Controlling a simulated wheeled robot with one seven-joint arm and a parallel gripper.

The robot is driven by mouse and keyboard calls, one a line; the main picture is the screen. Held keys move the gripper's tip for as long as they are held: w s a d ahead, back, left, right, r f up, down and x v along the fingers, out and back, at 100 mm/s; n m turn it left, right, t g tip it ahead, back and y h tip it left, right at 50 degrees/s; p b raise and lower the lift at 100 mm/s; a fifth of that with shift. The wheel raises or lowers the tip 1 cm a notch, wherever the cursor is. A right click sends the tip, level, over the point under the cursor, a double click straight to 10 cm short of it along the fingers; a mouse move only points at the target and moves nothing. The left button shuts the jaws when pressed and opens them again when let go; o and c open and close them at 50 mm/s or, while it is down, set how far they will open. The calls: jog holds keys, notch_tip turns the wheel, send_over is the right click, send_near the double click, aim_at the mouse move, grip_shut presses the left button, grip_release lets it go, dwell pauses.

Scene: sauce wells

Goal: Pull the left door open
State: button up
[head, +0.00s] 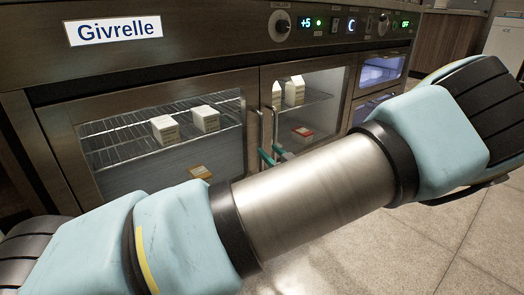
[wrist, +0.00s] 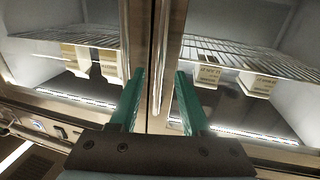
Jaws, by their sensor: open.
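The left door (head: 88,184) of the under-counter cabinet is a dark metal frame around a glass pane and looks shut. In the wrist view, turned upside down against the head view, the left door's frame (wrist: 176,25) is on the right. A shiny upright bar handle (wrist: 161,60) stands near the seam between the doors; it seems to be the left door's. My gripper (wrist: 160,73) is open, with its teal fingers on either side of this bar; contact cannot be told. In the head view my gripper (head: 273,154) is partly hidden behind my forearm.
The right door (head: 337,75) is beside the left one, with its own handle close by. Cartons (head: 164,129) stand on wire racks inside. A control panel with knobs (head: 280,26) and a "Givrelle" label (head: 113,29) runs above. Tiled floor (head: 440,225) is clear at right.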

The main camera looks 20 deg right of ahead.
aim_at(263, 145)
jog(key=w, duration=0.2)
jog(key=w+b, duration=0.1)
jog(key=w, duration=0.1)
jog(key=shift+w+a+f, duration=0.1)
jog(key=shift+a+f, duration=0.05)
jog(key=shift+w+b, duration=0.4)
jog(key=shift+w, duration=0.2)
grip_shut()
dwell(0.8)
